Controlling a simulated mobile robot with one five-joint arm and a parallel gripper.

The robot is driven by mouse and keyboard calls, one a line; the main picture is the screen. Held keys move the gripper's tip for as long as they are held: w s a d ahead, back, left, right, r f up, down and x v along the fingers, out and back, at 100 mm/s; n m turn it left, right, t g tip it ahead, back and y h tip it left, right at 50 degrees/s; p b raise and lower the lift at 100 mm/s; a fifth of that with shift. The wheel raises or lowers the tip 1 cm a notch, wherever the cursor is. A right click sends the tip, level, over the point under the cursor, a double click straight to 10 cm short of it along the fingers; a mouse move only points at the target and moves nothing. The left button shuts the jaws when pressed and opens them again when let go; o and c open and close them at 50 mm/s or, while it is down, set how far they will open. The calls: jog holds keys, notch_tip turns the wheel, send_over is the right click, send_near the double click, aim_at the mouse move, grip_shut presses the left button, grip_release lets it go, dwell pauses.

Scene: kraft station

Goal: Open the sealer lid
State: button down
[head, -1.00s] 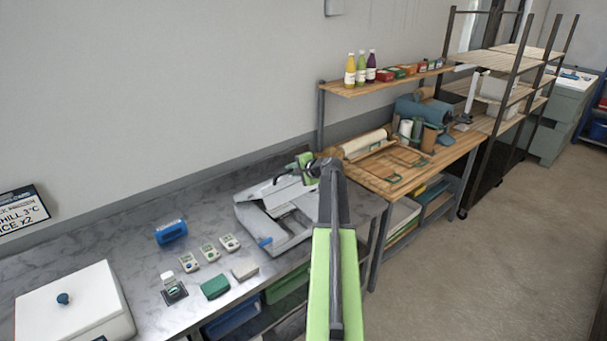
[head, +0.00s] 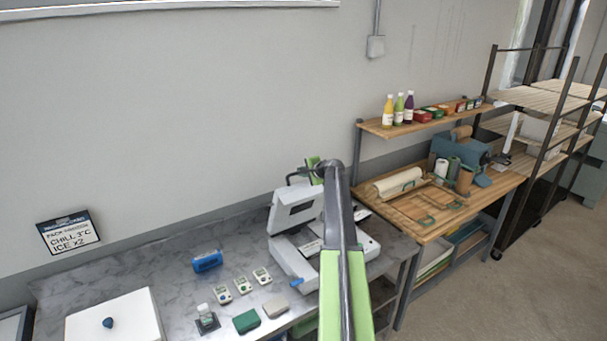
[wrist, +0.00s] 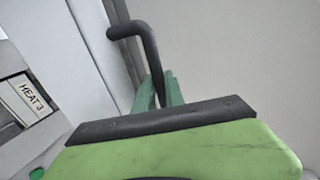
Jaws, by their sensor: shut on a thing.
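The grey-white sealer stands on the steel counter, its base (head: 293,266) low and its lid (head: 292,214) raised and tilted back, well clear of the base at the front. My gripper (head: 314,163) is at the lid's top edge, shut on the dark lid handle (head: 291,178). In the wrist view, the green jaws (wrist: 163,92) close around the bent black handle (wrist: 137,30) beside the pale lid side (wrist: 98,45). My arm hides the middle and right part of the sealer in the head view.
On the counter (head: 150,275) left of the sealer are a blue item (head: 207,261), several small devices, a green block (head: 246,320) and a white lidded box (head: 112,318). A wooden bench (head: 470,215) stands at right.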

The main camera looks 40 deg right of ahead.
jog(key=shift+w, duration=0.1)
dwell(0.3)
jog(key=c, duration=1.4)
grip_release()
jog(key=shift+d, duration=0.1)
jog(key=shift+c, duration=0.2)
jog(key=shift+s+r, duration=0.2)
jog(key=shift+s, duration=0.2)
jog(key=s+a, duration=0.2)
jog(key=s, duration=1)
jog(key=shift+a, duration=0.25)
